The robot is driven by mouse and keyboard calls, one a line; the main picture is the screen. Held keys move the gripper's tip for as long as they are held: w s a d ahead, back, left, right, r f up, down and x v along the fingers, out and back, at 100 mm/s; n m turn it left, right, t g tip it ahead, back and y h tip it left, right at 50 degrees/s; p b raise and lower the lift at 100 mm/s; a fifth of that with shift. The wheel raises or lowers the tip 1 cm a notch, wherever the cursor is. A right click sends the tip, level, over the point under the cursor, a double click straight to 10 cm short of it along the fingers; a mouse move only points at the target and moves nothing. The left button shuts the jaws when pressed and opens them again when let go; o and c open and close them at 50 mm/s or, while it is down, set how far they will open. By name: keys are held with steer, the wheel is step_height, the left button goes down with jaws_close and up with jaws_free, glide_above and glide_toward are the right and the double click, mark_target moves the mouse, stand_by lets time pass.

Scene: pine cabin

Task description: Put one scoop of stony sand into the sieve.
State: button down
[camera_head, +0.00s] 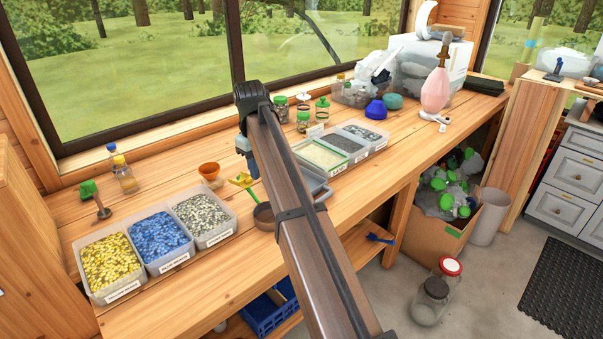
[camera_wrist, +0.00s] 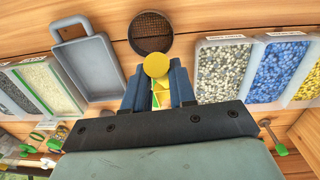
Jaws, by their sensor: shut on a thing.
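My gripper (camera_wrist: 158,92) is shut on a yellow tool, likely the scoop (camera_wrist: 156,65), whose round yellow end shows beyond the fingers. In the head view the yellow scoop (camera_head: 241,180) shows just below my gripper, above the bench. The round brown sieve (camera_head: 264,216) with dark mesh rests on the bench, partly behind my arm; it also shows in the wrist view (camera_wrist: 150,32), just beyond the scoop and apart from it. A green strip shows by the scoop.
Bins of yellow (camera_head: 112,262), blue (camera_head: 158,236) and grey-white pebbles (camera_head: 202,214) stand at the left. An empty grey tray (camera_wrist: 95,65) lies beside the sieve.

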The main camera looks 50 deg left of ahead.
steer(key=s+a+r+n, duration=0.25)
steer(key=s+a, duration=0.45)
steer(key=s, duration=0.5)
step_height(320, 180, down, 13)
steer(key=a+y, duration=0.1)
steer(key=a, duration=0.1)
steer(key=shift+s+g, duration=0.3)
